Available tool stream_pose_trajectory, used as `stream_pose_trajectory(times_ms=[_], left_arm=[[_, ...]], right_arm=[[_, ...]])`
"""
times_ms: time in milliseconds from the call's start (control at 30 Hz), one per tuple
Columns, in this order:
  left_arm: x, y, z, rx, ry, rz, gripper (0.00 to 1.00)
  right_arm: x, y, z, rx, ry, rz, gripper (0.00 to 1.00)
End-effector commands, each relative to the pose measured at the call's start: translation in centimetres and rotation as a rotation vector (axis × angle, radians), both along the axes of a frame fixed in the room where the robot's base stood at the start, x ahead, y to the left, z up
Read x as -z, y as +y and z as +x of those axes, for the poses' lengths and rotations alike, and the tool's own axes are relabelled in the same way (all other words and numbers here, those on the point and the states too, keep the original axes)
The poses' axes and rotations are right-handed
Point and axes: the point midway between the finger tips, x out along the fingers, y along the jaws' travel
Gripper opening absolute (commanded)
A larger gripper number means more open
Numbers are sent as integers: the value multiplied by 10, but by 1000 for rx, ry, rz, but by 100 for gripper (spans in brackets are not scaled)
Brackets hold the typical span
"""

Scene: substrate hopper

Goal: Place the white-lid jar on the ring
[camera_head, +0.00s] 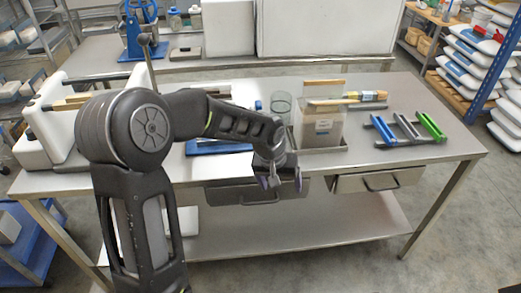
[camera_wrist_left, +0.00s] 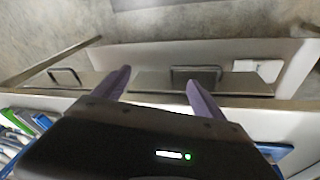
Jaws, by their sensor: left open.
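My left gripper (camera_head: 283,183) is open and empty at the front edge of the steel table (camera_head: 420,158), above the drawer fronts. Its two purple fingers stand apart in the left wrist view (camera_wrist_left: 158,80). A clear greenish glass container (camera_head: 281,103) stands on the table behind the gripper. I cannot make out a jar with a white lid for certain; small jars (camera_head: 195,17) on the back bench are too small to tell. I cannot pick out the ring; my left arm hides part of the tabletop. My right gripper is out of view.
A rack with blue, grey and green bars (camera_head: 408,129) is at the right. A white-sided apparatus (camera_head: 42,125) is at the left. The front right tabletop is clear.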

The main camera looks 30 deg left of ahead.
Motion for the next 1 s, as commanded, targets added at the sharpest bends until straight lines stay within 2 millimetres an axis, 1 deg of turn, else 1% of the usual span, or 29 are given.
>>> stream_pose_trajectory(times_ms=[33,67,100,167,200,267,300,367,400,500,600,700,800,967,1000], left_arm=[[29,-15,-7,26,18,-24,81],[43,-23,-10,42,23,-38,81],[63,-36,-16,62,30,-60,81],[95,-56,-28,91,42,-93,81],[118,-70,-39,111,52,-118,81],[155,-93,-59,139,68,-156,81],[181,-109,-76,155,80,-183,81],[220,-133,-108,177,99,-220,81],[245,-148,-132,187,114,-242,81],[291,-175,-191,202,140,-271,81],[312,-186,-230,208,157,-272,81],[318,-189,-247,210,160,-267,81],[319,-189,-251,213,160,-265,81],[318,-189,-250,212,159,-265,81],[318,-189,-250,211,158,-265,78]], right_arm=[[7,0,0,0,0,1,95],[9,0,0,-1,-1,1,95],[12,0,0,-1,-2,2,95],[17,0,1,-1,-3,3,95],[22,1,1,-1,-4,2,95],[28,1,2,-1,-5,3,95],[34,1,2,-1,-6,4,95],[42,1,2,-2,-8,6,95],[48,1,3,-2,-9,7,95],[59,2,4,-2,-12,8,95],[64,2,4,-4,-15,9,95],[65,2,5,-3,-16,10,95],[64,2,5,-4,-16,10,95],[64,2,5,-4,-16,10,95],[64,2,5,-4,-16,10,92]])
